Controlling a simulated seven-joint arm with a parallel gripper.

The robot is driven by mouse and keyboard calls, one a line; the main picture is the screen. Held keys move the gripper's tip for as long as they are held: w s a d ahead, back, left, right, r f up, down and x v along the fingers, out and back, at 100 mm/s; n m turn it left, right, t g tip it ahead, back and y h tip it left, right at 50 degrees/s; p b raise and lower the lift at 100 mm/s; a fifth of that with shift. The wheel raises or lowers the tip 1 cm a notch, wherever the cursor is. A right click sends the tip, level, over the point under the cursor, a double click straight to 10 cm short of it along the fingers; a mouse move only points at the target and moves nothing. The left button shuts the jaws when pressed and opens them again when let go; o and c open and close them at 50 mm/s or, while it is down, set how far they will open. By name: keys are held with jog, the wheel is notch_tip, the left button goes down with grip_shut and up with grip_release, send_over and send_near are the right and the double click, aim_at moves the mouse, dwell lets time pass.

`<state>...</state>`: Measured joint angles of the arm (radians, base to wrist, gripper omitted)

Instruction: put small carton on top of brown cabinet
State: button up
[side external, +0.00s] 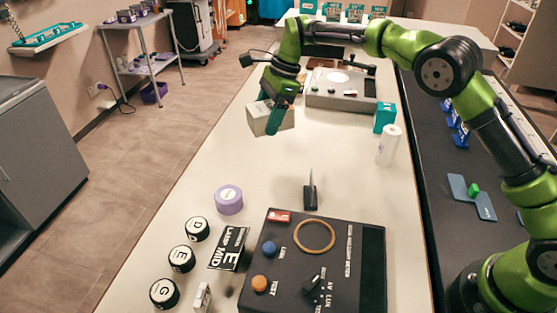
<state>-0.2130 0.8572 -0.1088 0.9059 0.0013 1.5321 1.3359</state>
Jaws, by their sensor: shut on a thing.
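My gripper (279,105) is at the upper middle of the table in the side external view, pointing down. It is shut on a small pale grey-white carton (259,117). A dark teal finger covers part of the carton's near face. The carton appears to be just above the table, left of a beige device; I cannot tell whether it touches the tabletop. No clearly brown cabinet shows; a grey cabinet (40,150) stands on the floor at the far left, apart from the table.
The beige device (322,101) with a round plate is behind the carton. A teal box (385,117) and a white cylinder (389,146) stand to the right. A black panel (368,270), purple roll (229,199) and lettered black discs (182,258) are in front. The middle tabletop is mostly clear.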

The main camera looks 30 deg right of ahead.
jog(key=shift+s+d+r, duration=0.1)
jog(key=shift+s+r, duration=0.05)
jog(key=shift+r, duration=0.45)
jog(key=shift+s+r, duration=0.1)
jog(key=shift+r, duration=0.5)
jog(key=shift+s+d+f+m+h, duration=0.3)
jog(key=shift+s+m+h, duration=0.1)
jog(key=shift+m+h, duration=0.15)
jog(key=s+d+n+t+y, duration=0.2)
jog(key=s+d+n+y, duration=0.35)
jog(key=s+n, duration=0.9)
jog(key=s+d+n+t+y, duration=0.25)
jog(key=s+d+n, duration=0.7)
jog(key=n, duration=1.05)
jog(key=shift+y, duration=0.65)
jog(key=f, duration=1.3)
jog(key=shift+s+a+f, duration=0.1)
jog(key=shift+s+a, duration=0.15)
